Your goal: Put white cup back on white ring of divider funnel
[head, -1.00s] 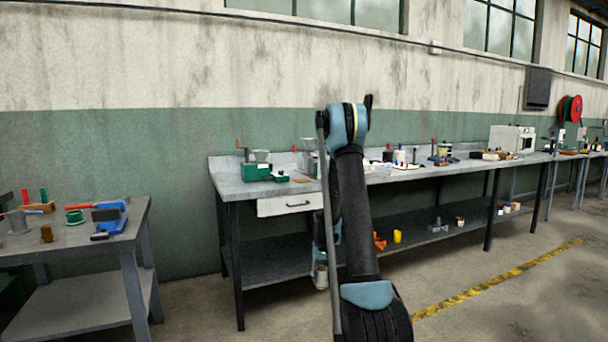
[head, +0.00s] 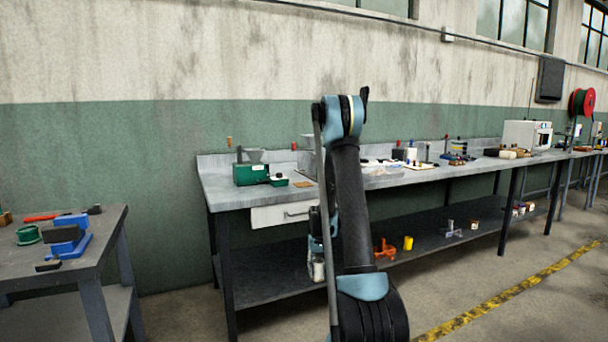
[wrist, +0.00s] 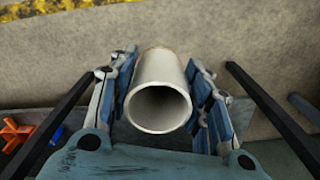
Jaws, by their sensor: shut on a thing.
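My gripper (wrist: 160,96) is shut on the white cup (wrist: 158,105), a pale hollow cylinder between the blue finger pads, its open mouth toward the wrist camera. In the head view the cup (head: 318,270) hangs below my arm, in front of the bench's lower shelf and below the tabletop. A grey funnel (head: 252,155) stands at a green device (head: 250,174) on the left end of the bench, well apart from the gripper. I cannot tell whether this is the divider funnel. No white ring can be made out, and my arm hides part of the bench.
The long grey bench (head: 222,190) has a white drawer (head: 286,214) under its top. An orange part (head: 384,249) and a yellow cup (head: 408,243) are on its lower shelf. A side table (head: 85,250) with blue and green parts stands at left. Floor between the tables is clear.

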